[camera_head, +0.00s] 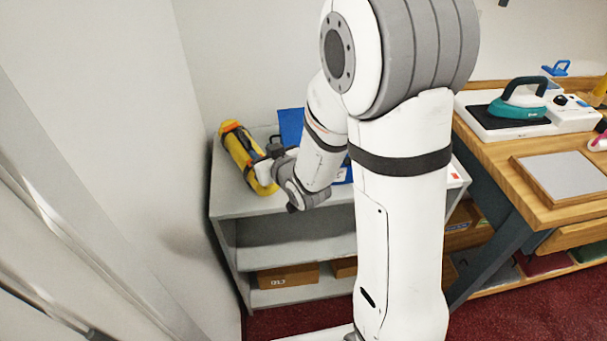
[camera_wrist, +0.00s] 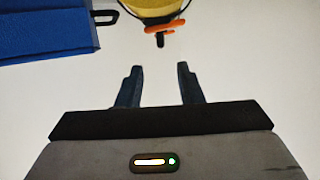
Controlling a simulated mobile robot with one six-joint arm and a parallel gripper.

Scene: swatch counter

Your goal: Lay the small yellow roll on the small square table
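A yellow roll (camera_head: 238,148) with dark bands lies on the left end of the grey shelf unit's top. In the wrist view, a yellow rounded thing (camera_wrist: 165,7) with an orange and black piece shows at the top edge, cut off by the frame; it appears to be the roll. My gripper (camera_head: 265,160) is beside the roll and hides part of it. In the wrist view my gripper (camera_wrist: 160,70) is open, with nothing between its fingers, short of the yellow thing. A low square wooden piece with a grey top (camera_head: 567,174) sits on the workbench; I cannot tell whether it is the small square table.
The grey shelf unit (camera_head: 228,193) also bears a blue item (camera_head: 291,124), seen in the wrist view (camera_wrist: 45,32) too. Boxes (camera_head: 288,276) are on its lower shelf. A wooden workbench (camera_head: 492,152) at right carries a teal iron (camera_head: 519,108). A wall closes the left side.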

